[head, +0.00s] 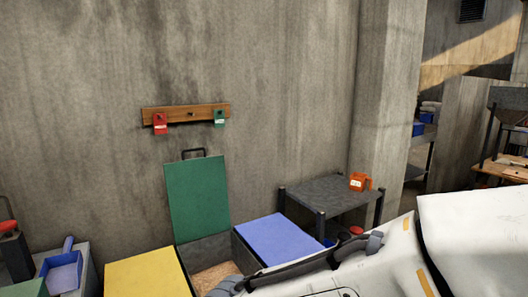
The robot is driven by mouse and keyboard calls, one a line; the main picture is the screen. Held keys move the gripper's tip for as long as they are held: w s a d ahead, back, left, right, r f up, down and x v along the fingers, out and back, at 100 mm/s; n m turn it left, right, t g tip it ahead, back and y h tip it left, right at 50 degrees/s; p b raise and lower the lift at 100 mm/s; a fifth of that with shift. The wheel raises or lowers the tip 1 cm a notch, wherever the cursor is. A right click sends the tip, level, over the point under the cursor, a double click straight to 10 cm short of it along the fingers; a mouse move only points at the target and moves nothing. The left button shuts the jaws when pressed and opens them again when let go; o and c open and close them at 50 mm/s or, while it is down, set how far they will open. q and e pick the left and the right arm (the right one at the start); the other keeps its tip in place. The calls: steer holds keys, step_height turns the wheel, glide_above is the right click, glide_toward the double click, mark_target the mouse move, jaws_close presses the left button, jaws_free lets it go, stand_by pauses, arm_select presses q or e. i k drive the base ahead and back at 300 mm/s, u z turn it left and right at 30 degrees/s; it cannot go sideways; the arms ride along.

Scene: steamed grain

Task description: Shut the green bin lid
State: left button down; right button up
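The green bin lid (197,197) stands open, almost upright, in front of the concrete wall, with a dark handle (193,152) on its top edge. Below it the bin (208,247) is open and tan grain (216,275) shows inside. A white arm part of mine comes in from the lower right and hides some of the area in front of the bins. Neither gripper's fingers are in view.
A yellow lid (147,276) lies flat left of the open bin, a blue lid (277,239) right of it. A wooden rack (186,113) with red and green tags hangs above.

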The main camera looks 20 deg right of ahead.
mark_target(196, 189)
steer(key=z, duration=0.1)
steer(key=i, duration=0.1)
steer(key=z, duration=0.05)
steer(key=k, duration=0.6)
steer(key=z, duration=0.7)
steer(key=i, duration=2.15)
steer(key=u, duration=0.6)
